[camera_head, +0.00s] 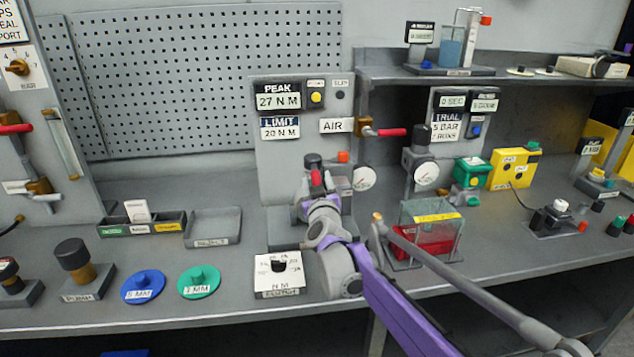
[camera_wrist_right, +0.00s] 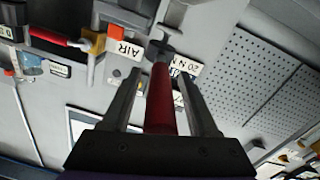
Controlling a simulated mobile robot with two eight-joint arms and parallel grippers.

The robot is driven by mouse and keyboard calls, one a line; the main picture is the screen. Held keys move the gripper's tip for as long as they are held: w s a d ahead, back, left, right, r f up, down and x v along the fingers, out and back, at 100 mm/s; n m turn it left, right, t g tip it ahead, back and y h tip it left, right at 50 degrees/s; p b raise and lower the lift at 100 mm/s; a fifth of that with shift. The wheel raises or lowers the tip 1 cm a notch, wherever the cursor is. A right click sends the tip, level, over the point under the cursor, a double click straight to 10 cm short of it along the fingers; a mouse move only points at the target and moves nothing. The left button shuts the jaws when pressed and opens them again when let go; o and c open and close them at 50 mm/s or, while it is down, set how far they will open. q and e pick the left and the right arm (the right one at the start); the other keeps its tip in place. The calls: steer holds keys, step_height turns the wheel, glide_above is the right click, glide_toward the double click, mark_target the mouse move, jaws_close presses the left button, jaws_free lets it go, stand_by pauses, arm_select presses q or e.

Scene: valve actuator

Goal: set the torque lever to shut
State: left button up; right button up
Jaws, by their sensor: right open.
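The torque lever has a red handle (camera_wrist_right: 160,100) on a dark pivot (camera_wrist_right: 160,48) in the right wrist view. In the head view only a short red piece (camera_head: 316,178) shows, below the dark knob of the tester under the peak and limit panel. My right gripper (camera_wrist_right: 163,78) is open, with one finger on each side of the red handle; I cannot tell whether either finger touches it. In the head view my right wrist hides most of the tester and the fingers. My left gripper is not in view.
The panel (camera_head: 290,155) reads peak 27 N m and limit 20 N m. A red-handled air valve (camera_head: 390,132) sticks out to its right. A clear box with a red base (camera_head: 432,243) stands right of my arm. A white dial block (camera_head: 278,275) lies in front.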

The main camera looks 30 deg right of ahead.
steer(key=shift+c, duration=0.2)
jaws_close()
stand_by(1.1)
